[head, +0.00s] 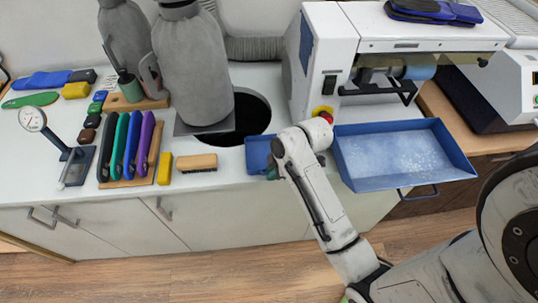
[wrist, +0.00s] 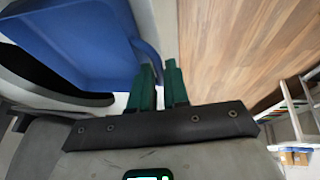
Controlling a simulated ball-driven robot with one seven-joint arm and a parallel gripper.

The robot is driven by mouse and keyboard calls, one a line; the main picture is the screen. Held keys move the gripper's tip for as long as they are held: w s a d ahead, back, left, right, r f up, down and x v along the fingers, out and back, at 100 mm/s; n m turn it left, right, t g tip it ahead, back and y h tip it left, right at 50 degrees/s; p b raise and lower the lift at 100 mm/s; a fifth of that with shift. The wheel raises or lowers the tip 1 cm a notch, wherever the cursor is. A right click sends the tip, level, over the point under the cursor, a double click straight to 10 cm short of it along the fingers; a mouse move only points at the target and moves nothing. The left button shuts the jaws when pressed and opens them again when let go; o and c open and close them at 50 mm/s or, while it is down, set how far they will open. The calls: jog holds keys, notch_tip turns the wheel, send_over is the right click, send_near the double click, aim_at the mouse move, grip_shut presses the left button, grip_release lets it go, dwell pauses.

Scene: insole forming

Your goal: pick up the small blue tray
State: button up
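The small blue tray (head: 257,152) is at the front edge of the white counter, partly hidden behind my wrist in the head view. In the wrist view the tray (wrist: 80,38) fills the upper left, and its curved blue handle runs down to my fingertips. My gripper (wrist: 160,75) has its two green fingers close together, with the handle in the narrow gap between them. The fingers look shut on the handle, though the contact itself is partly hidden. In the head view my gripper is mostly hidden behind my arm.
A larger blue tray (head: 400,155) stands just right of my wrist, under the grinding machine (head: 385,40). A dark round opening (head: 245,118) is behind the small tray. A wooden brush (head: 197,162) and several coloured tools lie to the left. The floor in front is clear.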

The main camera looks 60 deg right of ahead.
jog(key=shift+c, duration=0.2)
grip_shut()
jog(key=shift+r, duration=0.1)
